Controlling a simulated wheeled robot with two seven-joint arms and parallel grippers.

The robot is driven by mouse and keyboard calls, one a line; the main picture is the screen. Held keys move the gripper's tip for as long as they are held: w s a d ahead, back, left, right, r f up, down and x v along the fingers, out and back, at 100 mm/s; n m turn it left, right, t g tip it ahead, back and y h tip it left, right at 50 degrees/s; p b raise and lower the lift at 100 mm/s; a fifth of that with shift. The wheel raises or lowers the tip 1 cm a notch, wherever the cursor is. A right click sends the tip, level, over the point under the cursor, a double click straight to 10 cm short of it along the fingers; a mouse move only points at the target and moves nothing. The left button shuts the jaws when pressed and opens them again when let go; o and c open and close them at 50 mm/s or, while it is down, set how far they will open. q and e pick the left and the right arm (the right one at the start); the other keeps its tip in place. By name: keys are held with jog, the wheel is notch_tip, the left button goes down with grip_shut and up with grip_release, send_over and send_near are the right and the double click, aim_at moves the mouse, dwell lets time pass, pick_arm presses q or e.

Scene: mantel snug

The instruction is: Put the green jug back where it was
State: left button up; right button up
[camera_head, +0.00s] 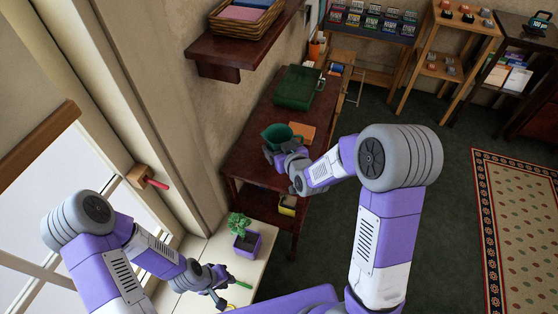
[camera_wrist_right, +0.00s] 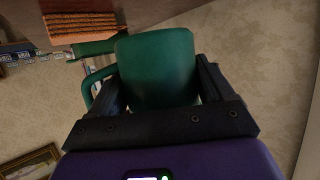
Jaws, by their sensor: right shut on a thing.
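The green jug (camera_head: 277,132) is at my right gripper (camera_head: 284,149) over the near part of the dark red wooden table (camera_head: 247,150). In the right wrist view the jug (camera_wrist_right: 155,70) sits between the two black fingers, with its handle (camera_wrist_right: 88,88) to the left. My right gripper is shut on the jug. I cannot tell whether the jug's base touches the table. My left gripper (camera_head: 226,286) is low over the pale sill, its fingers apart, close to a thin green item (camera_head: 243,284).
An orange book-like thing (camera_head: 302,131) lies beside the jug on the table. A green case (camera_head: 298,88) stands farther back. A dark shelf (camera_head: 240,48) with a basket (camera_head: 245,20) juts from the wall above. A purple pot (camera_head: 246,243) with a plant stands on the sill.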

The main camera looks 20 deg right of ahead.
pick_arm(q)
jog(key=shift+f+b, duration=0.85)
jog(key=shift+f, duration=0.15)
pick_arm(e)
jog(key=shift+f, duration=2.75)
pick_arm(q)
jog(key=shift+f, duration=0.3)
pick_arm(e)
jog(key=shift+f, duration=0.2)
pick_arm(q)
jog(key=shift+r, duration=0.1)
pick_arm(e)
jog(key=o, duration=1.1)
pick_arm(q)
jog(key=shift+r, duration=0.1)
pick_arm(e)
jog(key=shift+r, duration=0.1)
